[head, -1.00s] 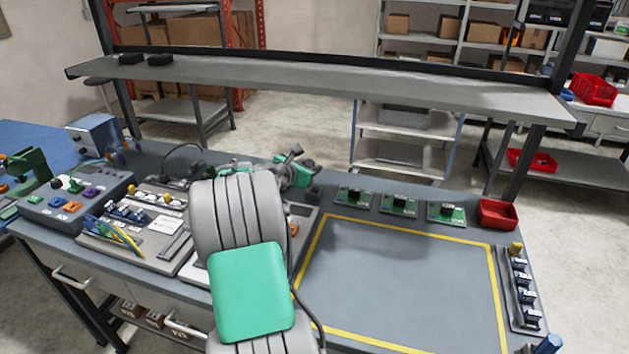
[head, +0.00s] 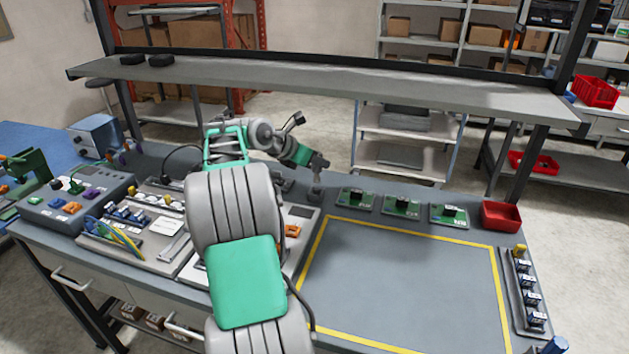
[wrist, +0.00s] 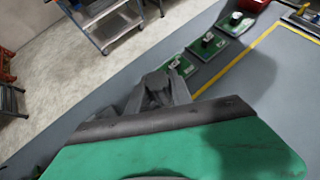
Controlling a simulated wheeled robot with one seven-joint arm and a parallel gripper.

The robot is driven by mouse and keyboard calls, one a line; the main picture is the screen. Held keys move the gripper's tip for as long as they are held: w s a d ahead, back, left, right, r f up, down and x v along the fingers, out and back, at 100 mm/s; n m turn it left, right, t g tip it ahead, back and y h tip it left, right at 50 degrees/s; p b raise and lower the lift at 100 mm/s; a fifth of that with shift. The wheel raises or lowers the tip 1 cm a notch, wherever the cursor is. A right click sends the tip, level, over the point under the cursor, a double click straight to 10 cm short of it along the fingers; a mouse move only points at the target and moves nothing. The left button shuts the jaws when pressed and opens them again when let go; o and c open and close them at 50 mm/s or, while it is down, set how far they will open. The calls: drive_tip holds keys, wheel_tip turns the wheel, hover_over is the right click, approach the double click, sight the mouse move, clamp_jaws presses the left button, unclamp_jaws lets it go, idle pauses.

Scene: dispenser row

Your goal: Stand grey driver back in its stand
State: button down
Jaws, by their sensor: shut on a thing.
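My gripper (head: 319,166) is at the back of the bench, pointing down at the end of my raised arm. It is shut on the grey driver (head: 318,179), a small grey shape just below the fingers. A small dark stand (head: 315,194) is directly under it, left of the green boards. From here I cannot tell whether the driver's tip is in the stand or just above it. In the wrist view my gripper's grey fingers (wrist: 163,88) are close together; the driver and the stand cannot be made out there.
Several green boards (head: 401,205) line the back edge, with a red bin (head: 500,216) at their right. The yellow-framed area (head: 400,270) is clear. A shelf (head: 330,85) crosses above the bench behind my arm. Control panels (head: 140,215) fill the left side.

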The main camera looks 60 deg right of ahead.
drive_tip(key=w+d+f, duration=0.1)
drive_tip(key=d+f, duration=0.1)
drive_tip(key=f, duration=0.1)
drive_tip(key=w+d+f+p, duration=0.1)
drive_tip(key=d+f, duration=0.2)
drive_tip(key=w+d+f+p, duration=0.1)
drive_tip(key=d+f, duration=0.1)
drive_tip(key=f, duration=0.2)
drive_tip(key=shift+w+d, duration=0.3)
drive_tip(key=shift+f, duration=0.2)
drive_tip(key=shift+f, duration=0.1)
drive_tip(key=shift+f, duration=0.25)
drive_tip(key=c, duration=1.1)
unclamp_jaws()
drive_tip(key=shift+f, duration=0.1)
drive_tip(key=shift+c, duration=0.2)
